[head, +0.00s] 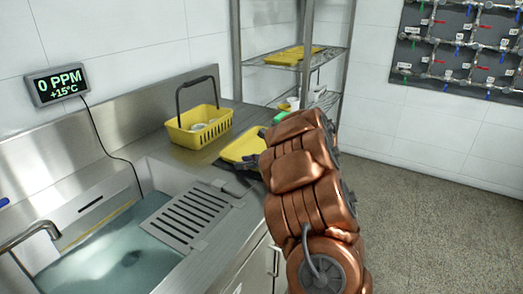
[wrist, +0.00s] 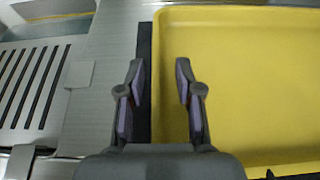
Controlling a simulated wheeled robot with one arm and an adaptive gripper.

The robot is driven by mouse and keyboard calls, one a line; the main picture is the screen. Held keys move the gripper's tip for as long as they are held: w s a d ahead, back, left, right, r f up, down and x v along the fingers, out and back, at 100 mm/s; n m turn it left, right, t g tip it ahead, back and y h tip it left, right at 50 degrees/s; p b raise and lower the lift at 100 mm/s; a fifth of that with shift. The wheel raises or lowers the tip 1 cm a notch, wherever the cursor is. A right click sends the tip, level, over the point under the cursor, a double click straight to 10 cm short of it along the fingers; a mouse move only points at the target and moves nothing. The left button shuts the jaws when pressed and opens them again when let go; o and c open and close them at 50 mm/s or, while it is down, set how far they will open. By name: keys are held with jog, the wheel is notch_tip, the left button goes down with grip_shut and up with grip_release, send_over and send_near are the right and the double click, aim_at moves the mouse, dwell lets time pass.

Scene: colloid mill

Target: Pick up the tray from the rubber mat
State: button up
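The yellow tray (wrist: 235,80) fills the right side of the wrist view, its raised left rim running up the picture. In the head view the tray (head: 243,145) lies on the counter, partly hidden behind my arm. The dark rubber mat (wrist: 144,50) shows as a narrow strip along the tray's left edge. My gripper (wrist: 160,64) is open and empty. In the wrist view its fingers appear on either side of the tray's left rim, the left one over the mat strip. I cannot tell whether they touch the tray.
A yellow basket (head: 199,125) with a raised dark handle stands on the counter behind the tray. A slotted drain plate (head: 190,215) and a water-filled sink (head: 115,258) are at left. A metal shelf (head: 290,60) stands behind. Open floor is at right.

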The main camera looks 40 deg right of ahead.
jog(key=shift+c, duration=0.3)
grip_shut()
dwell(0.4)
